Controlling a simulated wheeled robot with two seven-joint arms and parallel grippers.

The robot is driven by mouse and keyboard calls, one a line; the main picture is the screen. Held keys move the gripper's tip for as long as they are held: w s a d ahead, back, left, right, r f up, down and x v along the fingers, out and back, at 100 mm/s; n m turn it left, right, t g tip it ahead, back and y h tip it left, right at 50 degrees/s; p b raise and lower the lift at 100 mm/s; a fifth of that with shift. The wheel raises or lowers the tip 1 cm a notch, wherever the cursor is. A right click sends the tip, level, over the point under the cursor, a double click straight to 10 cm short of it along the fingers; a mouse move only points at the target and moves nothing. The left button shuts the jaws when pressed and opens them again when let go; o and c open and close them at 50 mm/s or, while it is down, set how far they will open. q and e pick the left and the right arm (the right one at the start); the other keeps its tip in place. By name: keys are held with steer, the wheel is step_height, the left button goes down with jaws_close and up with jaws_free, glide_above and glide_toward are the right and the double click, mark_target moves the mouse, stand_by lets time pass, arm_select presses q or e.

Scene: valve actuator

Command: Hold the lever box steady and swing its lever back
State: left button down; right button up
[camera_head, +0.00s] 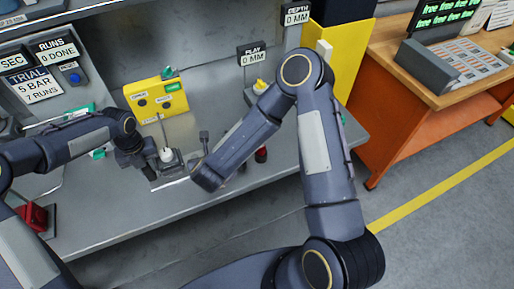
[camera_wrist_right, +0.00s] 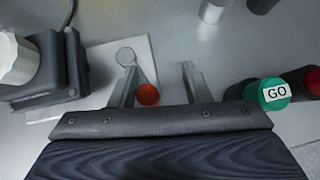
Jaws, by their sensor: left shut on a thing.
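The lever box (camera_head: 172,168) is a small dark box with a white knob (camera_head: 167,155) on top, standing on the grey bench. A thin rod rises by it. My left gripper (camera_head: 151,170) is shut on its left side; the fingertips are hard to make out. In the right wrist view a dark box (camera_wrist_right: 65,85) with a white round part (camera_wrist_right: 16,60) shows at the left. My right gripper (camera_wrist_right: 160,85) is open there, fingers apart. A red ball (camera_wrist_right: 148,95) shows between them, close to the left finger; I cannot tell if they touch.
A green GO button (camera_wrist_right: 273,94) and a red button (camera_wrist_right: 314,82) stand right of my right gripper. A yellow control box (camera_head: 155,98) stands behind the lever box. My right arm hides part of the bench.

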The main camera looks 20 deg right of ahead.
steer(key=w+d+n+y, duration=0.1)
steer(key=n, duration=0.1)
steer(key=d+n+y, duration=0.1)
steer(key=n+y, duration=0.1)
steer(key=shift+w, duration=0.4)
steer(key=w+n+y, duration=0.1)
steer(key=n, duration=0.1)
steer(key=w+n+g+y, duration=0.1)
steer(key=n+y, duration=0.1)
steer(key=shift+d, duration=0.4)
steer(key=shift+d+r+n+g, duration=0.2)
steer(key=shift+r+n+g, duration=0.1)
steer(key=shift+n, duration=0.1)
steer(key=s+d+r+n, duration=0.4)
steer(key=s+r+n, duration=0.5)
steer(key=s+r, duration=0.1)
steer(key=s+d+r+n+g+h, duration=0.1)
steer(key=s+d+r+n, duration=0.3)
steer(key=s+r+n, duration=0.5)
steer(key=shift+s+d+r+n+g, duration=0.35)
steer(key=shift+s+n, duration=0.25)
steer(key=shift+s, duration=0.6)
